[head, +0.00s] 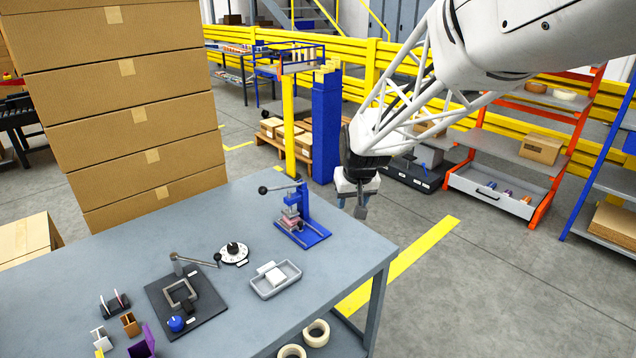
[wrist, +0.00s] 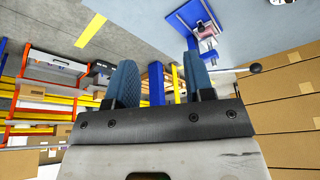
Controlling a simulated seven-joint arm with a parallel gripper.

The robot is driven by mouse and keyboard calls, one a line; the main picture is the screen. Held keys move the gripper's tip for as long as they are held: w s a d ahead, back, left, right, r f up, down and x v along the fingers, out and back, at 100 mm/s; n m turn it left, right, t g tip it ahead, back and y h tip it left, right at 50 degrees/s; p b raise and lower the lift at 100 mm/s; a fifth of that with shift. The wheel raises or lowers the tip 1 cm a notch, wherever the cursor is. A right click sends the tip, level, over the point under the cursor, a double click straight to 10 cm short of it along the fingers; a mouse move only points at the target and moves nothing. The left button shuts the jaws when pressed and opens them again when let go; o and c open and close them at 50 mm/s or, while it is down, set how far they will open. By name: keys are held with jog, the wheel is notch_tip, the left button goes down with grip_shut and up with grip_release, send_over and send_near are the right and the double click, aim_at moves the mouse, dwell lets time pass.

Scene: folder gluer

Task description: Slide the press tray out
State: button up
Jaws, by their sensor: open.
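The blue press (head: 303,203) stands near the far right edge of the grey table, with a black-knobbed lever pointing left. A pinkish block (head: 291,218) sits low in the press, above its flat blue base (head: 312,235). The tray is too small to make out clearly from the base. The press (wrist: 190,17) also shows at the top of the wrist view. My gripper (head: 361,203) is open and empty, to the right of the press and apart from it. Its two blue-padded fingers (wrist: 160,80) are spread in the wrist view, with nothing between them.
On the table (head: 225,215) are a shallow grey tray (head: 262,291) with a white block, a round dial (head: 234,254), a dark lever fixture (head: 205,318) and small parts at front left. Stacked cardboard boxes (head: 130,105) rise behind the left side. Floor right of the table is open.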

jog(key=w+a+f+n, duration=0.1)
jog(key=w+a+f, duration=0.7)
jog(key=w, duration=0.2)
send_near(300, 223)
jog(key=shift+d+f+n+t+y, duration=0.3)
jog(key=shift+f+y, duration=0.1)
jog(key=shift+f, duration=0.25)
jog(key=shift+f, duration=0.15)
jog(key=shift+x, duration=3.7)
grip_shut()
